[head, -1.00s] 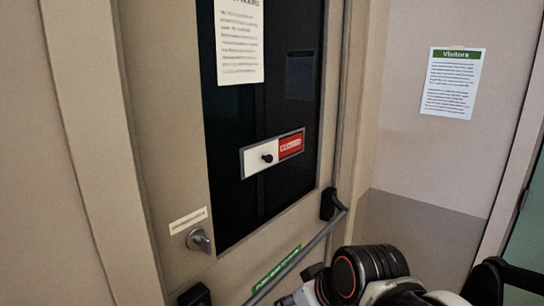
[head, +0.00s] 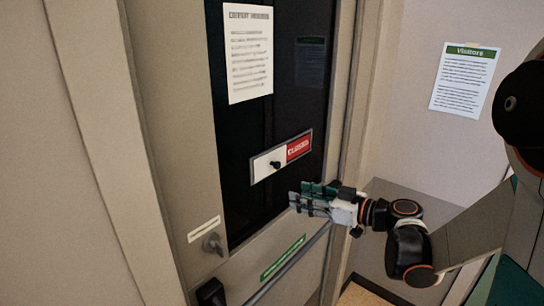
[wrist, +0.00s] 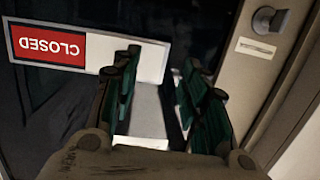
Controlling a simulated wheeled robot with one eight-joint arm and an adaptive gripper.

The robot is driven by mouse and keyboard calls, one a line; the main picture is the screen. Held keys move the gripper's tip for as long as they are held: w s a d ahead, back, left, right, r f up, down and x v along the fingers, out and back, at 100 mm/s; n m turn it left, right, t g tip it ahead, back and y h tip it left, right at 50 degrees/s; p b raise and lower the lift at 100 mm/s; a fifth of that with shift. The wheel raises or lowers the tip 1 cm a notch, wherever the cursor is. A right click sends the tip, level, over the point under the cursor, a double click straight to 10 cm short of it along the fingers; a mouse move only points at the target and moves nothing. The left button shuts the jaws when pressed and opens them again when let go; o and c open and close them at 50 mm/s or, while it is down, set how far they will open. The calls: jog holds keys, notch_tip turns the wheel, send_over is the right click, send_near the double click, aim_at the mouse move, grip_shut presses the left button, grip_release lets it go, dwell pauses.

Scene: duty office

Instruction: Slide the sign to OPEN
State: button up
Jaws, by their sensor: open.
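The sliding sign (head: 281,157) is on the dark glass of the door. Its red half at the right reads CLOSED, and a white slider with a black knob (head: 275,165) covers its left half. In the wrist view the sign (wrist: 48,46) appears upside down at the upper left, and the knob cannot be made out. My gripper (head: 296,201) is open and empty, below and slightly right of the knob in the head view. In the wrist view its two fingers (wrist: 160,75) are spread, the left one overlapping the slider's white end. I see no clear contact.
A push bar (head: 290,262) runs diagonally across the lower door, close below my gripper. A round lock (head: 212,243) is at the lower left of the door. Printed notices hang on the glass (head: 248,52) and on the wall (head: 465,80).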

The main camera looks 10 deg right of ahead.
jog(key=t, duration=0.2)
send_near(279, 166)
jog(key=shift+m, duration=0.3)
jog(key=x, duration=0.8)
jog(key=shift+w, duration=0.1)
grip_shut()
